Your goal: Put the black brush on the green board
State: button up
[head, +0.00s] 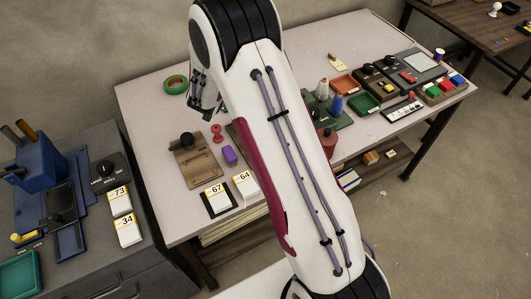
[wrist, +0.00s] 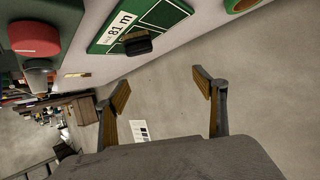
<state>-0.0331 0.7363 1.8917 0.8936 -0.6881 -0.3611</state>
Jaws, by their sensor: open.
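The green board (wrist: 165,14) is in the wrist view at the top, with white lines and a white label reading 81 m. A small black block-like thing (wrist: 137,43), which looks like the black brush, sits at the board's lower edge. It seems to rest on the board, though I cannot tell how fully. My gripper (wrist: 163,92) is open and empty, its two fingers apart from the brush and pointing past the table edge towards the floor. In the head view my gripper (head: 207,108) is above the back left of the table. My arm hides the board and brush there.
A green tape ring (head: 175,85) lies at the table's back left. Coloured trays and boxes (head: 364,104) fill the right side. A red round thing (wrist: 35,38) is at the wrist view's left.

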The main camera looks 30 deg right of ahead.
jog(key=s+a+r+n+y, duration=0.2)
jog(key=s+a+r+y, duration=0.2)
jog(key=s+a+r, duration=0.4)
jog(key=s+a+r+n+y, duration=0.3)
jog(key=s+a+r, duration=0.25)
jog(key=r, duration=0.55)
jog(key=s+d+n+g, duration=0.2)
jog(key=s+g, duration=0.3)
jog(key=s, duration=2.8)
jog(key=shift+d+n, duration=0.3)
jog(key=shift+r, duration=0.1)
